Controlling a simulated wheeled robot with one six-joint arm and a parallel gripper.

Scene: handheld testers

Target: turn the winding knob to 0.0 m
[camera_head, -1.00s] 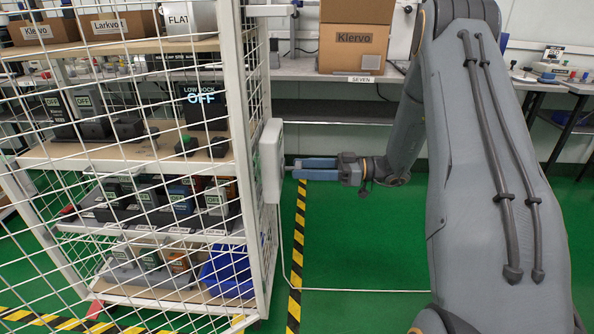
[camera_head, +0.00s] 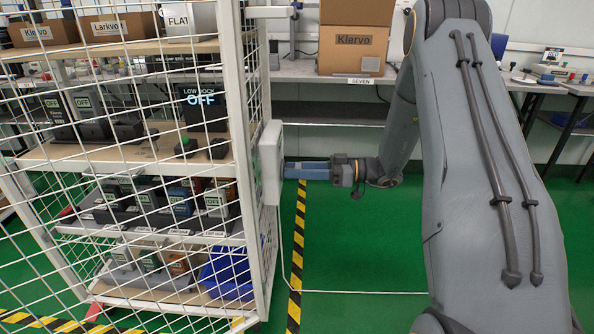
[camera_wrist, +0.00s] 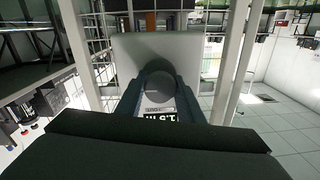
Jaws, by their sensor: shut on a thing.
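The winding knob (camera_wrist: 160,86) is a round grey disc on the face of a pale box in the wrist view. The box (camera_head: 271,162) is mounted on the right post of the caged shelf in the head view; its face (camera_wrist: 158,55) also shows in the wrist view. My gripper (camera_head: 288,170) reaches the box from the right, with its blue fingers at the box's right side. In the wrist view my gripper (camera_wrist: 160,92) has one finger on each side of the knob, shut on it. A display or label (camera_wrist: 158,117) below the knob is partly hidden, and its characters are unreadable.
The wire-mesh cage (camera_head: 120,160) with shelves of testers stands to the left. A white cable (camera_head: 350,292) runs from the box down and along the green floor. A bench (camera_head: 345,78) with a carton (camera_head: 352,48) is behind. Floor right of the box is open.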

